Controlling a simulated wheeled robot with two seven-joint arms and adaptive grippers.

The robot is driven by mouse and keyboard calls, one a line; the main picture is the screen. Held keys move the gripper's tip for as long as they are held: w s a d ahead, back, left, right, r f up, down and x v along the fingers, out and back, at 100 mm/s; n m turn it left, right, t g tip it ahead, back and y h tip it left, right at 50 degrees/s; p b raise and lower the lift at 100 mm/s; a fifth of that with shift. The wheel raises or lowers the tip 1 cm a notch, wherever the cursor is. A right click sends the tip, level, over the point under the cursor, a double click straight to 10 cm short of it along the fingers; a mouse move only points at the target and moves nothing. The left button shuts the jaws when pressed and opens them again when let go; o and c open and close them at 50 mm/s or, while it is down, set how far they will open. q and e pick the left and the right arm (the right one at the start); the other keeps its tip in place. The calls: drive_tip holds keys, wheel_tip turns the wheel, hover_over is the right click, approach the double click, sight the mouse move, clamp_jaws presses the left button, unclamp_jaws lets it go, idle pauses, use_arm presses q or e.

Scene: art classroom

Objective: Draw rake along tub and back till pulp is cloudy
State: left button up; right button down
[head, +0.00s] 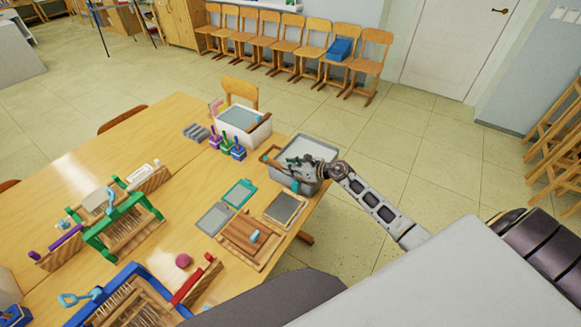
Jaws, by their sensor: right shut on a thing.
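The grey tub (319,145) stands at the right edge of the wooden table, with pale pulp visible at its far end. My right gripper (298,167) is over the tub's near left part, shut on the rake. A brown wooden bar (272,157), which looks like part of the rake, shows beside the fingers at the tub's left side. My gripper and wrist cover much of the tub, so the rake's teeth and the pulp under them are hidden. I cannot tell how cloudy the pulp is. My left gripper is out of view.
A white bin (243,139) and several small coloured stamps (227,145) stand left of the tub. A teal frame (239,193), a dark screen (285,208) and wooden boards (250,240) lie nearer. Looms (122,228) fill the left.

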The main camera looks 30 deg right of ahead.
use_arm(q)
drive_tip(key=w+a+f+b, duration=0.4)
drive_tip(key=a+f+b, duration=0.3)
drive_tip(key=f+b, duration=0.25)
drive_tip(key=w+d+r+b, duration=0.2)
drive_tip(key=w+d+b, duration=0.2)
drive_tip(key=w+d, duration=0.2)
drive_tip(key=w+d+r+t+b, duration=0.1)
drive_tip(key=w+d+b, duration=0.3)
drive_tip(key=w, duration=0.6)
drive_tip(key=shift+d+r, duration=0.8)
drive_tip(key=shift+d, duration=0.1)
use_arm(e)
drive_tip(key=w+d, duration=0.5)
drive_tip(key=d, duration=0.4)
drive_tip(key=w+d, duration=0.6)
drive_tip(key=d, duration=0.4)
drive_tip(key=shift+w+d, duration=0.15)
drive_tip(key=shift+d, duration=0.15)
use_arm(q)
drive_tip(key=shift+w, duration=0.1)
use_arm(e)
drive_tip(key=shift+d+r, duration=0.1)
drive_tip(key=c, duration=1.5)
unclamp_jaws()
drive_tip(key=shift+w, duration=0.1)
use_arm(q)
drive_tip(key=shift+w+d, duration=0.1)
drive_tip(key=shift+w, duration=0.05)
